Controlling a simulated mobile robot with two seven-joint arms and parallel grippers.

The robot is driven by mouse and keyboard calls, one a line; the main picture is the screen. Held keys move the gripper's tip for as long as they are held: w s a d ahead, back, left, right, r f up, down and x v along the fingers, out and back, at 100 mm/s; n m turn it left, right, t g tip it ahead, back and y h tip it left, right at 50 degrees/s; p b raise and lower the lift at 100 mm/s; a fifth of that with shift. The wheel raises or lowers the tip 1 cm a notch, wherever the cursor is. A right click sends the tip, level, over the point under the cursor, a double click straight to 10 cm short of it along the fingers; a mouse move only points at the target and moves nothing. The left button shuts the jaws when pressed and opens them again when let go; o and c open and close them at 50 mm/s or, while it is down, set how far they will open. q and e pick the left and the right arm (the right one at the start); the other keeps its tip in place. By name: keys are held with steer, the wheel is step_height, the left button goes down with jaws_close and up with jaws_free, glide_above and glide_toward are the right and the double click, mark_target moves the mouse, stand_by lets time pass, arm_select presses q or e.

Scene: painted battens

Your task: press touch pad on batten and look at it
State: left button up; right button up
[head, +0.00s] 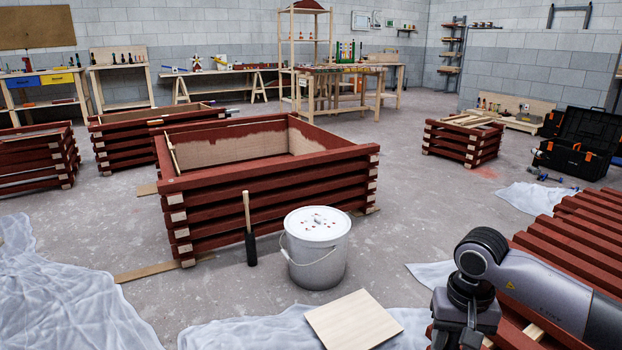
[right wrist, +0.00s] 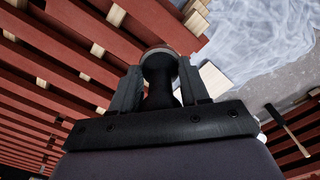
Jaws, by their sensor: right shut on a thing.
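Red-painted battens (head: 575,232) lie in a stack at the lower right of the head view. They also fill the left of the right wrist view (right wrist: 92,45), with bare wood blocks between them. My right gripper (right wrist: 160,82) is shut on a dark, round-headed thing, which I take to be the touch pad (right wrist: 160,68). Its head lies between the fingertips, over the edge of the battens. I cannot tell whether it touches one. My left gripper is not in view.
A lidded white bucket (head: 318,250) stands left of my right arm. A pale board (head: 353,321) lies on the floor sheet in front. A large red batten frame (head: 270,203) stands behind the bucket, a brush (head: 249,235) leaning on it. A black toolbox (head: 580,145) is at right.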

steer(key=s+a+r+n, duration=0.3)
steer(key=s+a+r, duration=0.1)
steer(key=s+r, duration=0.25)
arm_select(q)
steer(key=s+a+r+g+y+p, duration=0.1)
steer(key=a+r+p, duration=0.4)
steer(key=p, duration=1.1)
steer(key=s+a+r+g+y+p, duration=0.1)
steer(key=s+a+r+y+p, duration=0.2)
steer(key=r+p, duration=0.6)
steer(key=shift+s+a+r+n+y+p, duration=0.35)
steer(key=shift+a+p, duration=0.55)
steer(key=shift+p, duration=3.3)
arm_select(e)
step_height(320, 180, up, 31)
steer(key=shift+w, duration=0.25)
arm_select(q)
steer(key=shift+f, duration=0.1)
arm_select(e)
steer(key=shift+d, duration=0.1)
